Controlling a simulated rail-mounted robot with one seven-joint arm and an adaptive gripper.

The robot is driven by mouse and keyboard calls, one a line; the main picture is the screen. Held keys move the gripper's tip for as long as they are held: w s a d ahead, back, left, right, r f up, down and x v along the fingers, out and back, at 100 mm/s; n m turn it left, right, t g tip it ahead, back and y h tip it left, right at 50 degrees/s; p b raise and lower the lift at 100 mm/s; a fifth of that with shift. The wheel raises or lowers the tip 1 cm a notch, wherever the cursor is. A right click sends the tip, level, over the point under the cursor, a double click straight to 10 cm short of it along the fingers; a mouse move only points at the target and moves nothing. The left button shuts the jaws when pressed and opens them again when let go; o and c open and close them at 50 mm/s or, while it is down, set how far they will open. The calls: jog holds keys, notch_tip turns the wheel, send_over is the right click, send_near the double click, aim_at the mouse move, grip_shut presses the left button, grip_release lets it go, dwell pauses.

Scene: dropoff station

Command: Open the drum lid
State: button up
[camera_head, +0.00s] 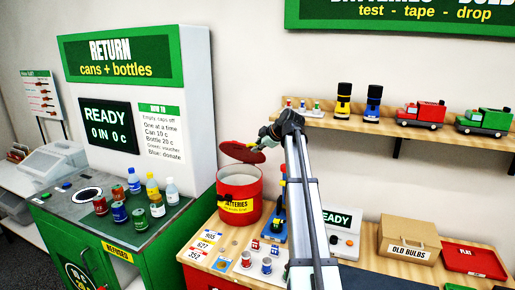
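The red drum (238,201) stands on the wooden counter, with a yellow label reading "BATTERIES" on its front. Its round opening faces up and its pale inside shows. The red lid (240,153) is up off the rim, tilted, above the back of the drum. My gripper (262,146) is at the lid's right edge, very close to it or touching. The gripper is small and dark here, so I cannot tell whether its fingers are closed on the lid. Whether a hinge joins lid and drum is not visible.
My arm crosses the counter right of the drum. A blue tool-like item (280,215) stands close beside the drum. Small batteries (256,255) stand in front. The green return machine (135,100) with cans and bottles is left. A wall shelf (400,130) holds toy trucks.

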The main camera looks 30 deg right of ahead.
jog(key=o, duration=0.4)
jog(key=shift+o, duration=0.2)
jog(key=v, duration=1.2)
